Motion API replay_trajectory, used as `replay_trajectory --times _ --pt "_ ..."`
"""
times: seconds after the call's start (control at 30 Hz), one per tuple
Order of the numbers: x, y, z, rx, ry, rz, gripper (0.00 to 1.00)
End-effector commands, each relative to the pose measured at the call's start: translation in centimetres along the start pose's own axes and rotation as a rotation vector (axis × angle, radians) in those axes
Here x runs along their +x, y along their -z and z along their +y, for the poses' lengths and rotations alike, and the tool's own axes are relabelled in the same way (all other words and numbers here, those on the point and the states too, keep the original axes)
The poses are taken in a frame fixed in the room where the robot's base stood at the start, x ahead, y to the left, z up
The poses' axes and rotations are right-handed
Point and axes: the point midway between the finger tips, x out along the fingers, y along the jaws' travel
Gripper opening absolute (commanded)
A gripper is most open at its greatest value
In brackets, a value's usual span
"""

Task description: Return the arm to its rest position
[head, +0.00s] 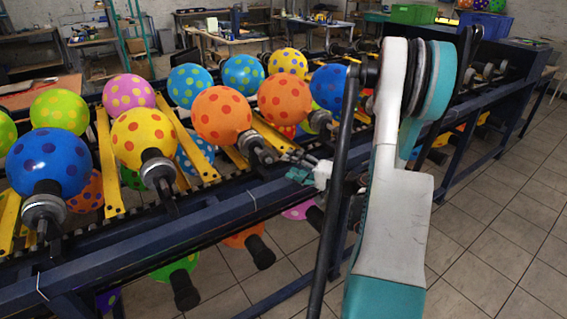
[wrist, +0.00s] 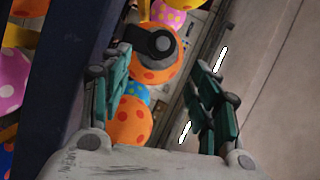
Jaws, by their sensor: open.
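My arm (head: 395,215), white and teal, rises in the right half of the head view and bends over at the top. My gripper (head: 296,168) shows small beside the front rail of the balloon rack, partly hidden by dark parts. In the wrist view my gripper (wrist: 162,82) has its two teal fingers wide apart. An orange spotted balloon (wrist: 155,66) with a black and grey holder shows beyond the gap between them. A second orange balloon (wrist: 130,122) lies lower in that gap. Nothing is visibly held.
The dark blue rack frame (head: 170,240) runs diagonally across the head view, carrying several spotted balloons, including a blue one (head: 47,162) and a yellow one (head: 143,138). Black holders stick out at the front. The tiled floor (head: 490,245) at right is clear.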

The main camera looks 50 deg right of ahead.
Motion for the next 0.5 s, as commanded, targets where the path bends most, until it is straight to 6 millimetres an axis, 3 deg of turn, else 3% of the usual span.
replay_trajectory --times 0.5 --pt "-0.59 0.01 0.0 0.0 0.0 0.001 0.56"
